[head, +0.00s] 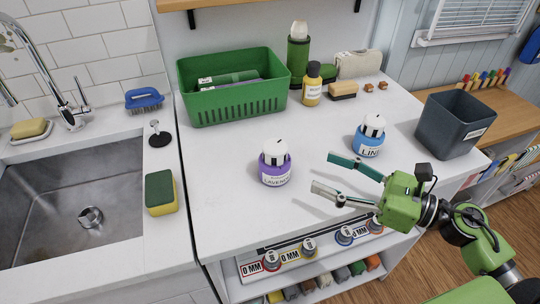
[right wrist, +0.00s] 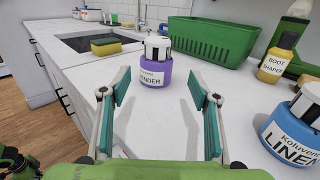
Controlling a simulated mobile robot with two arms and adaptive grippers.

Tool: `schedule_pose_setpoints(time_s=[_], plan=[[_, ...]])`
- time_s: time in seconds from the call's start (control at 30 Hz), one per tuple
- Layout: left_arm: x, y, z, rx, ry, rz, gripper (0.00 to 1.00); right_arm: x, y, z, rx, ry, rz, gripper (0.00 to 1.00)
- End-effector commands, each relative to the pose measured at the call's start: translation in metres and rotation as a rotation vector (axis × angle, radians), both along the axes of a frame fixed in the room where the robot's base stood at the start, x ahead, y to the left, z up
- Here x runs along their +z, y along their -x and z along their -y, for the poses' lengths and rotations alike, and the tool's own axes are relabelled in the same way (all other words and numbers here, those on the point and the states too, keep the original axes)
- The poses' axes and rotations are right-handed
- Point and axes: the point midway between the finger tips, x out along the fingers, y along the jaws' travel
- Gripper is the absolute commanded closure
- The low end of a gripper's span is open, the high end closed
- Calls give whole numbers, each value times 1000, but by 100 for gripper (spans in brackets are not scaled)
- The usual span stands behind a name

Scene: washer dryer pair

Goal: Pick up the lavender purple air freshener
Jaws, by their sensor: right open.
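The lavender purple air freshener (head: 275,168) stands upright on the white countertop, with a white top and a label. In the right wrist view it (right wrist: 156,68) stands ahead, roughly between the fingers and beyond their tips. My right gripper (head: 336,174) is open and empty, to the right of the purple freshener and apart from it. Its two teal-padded fingers also show in the right wrist view (right wrist: 160,92). A blue air freshener (head: 368,139), labelled LINEN, stands behind the gripper; it also shows at the right of the wrist view (right wrist: 291,130). My left gripper is not in view.
A green basket (head: 232,105) stands at the back, beside a yellow bottle (head: 312,88) and a tall green bottle (head: 298,60). A dark bin (head: 453,124) stands at the right. A sponge (head: 160,192) lies by the sink (head: 70,205). Bare counter surrounds the purple freshener.

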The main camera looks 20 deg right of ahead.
Motion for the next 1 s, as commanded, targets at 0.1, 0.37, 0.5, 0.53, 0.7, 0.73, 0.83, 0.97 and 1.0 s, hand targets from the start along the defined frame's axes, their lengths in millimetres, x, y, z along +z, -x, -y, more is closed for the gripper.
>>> schedule_pose_setpoints(time_s=[0.1, 0.37, 0.5, 0.53, 0.7, 0.73, 0.83, 0.97, 1.0], plan=[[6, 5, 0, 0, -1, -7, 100, 3, -11, -11, 4, 1, 1, 44], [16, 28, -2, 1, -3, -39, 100, 3, -38, -37, 3, 2, 2, 44], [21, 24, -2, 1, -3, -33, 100, 3, -49, -48, 1, 0, 1, 44], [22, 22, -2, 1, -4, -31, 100, 2, -51, -49, 1, -1, 1, 44], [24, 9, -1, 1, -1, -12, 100, 1, -56, -55, 1, 1, -1, 44], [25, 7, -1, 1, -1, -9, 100, 1, -57, -55, 0, 0, 0, 44], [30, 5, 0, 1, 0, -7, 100, 2, -62, -61, 0, -2, 1, 44], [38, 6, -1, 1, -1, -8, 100, 4, -75, -73, 1, -1, 2, 44], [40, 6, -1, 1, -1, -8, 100, 4, -79, -77, 1, 0, 3, 44]])
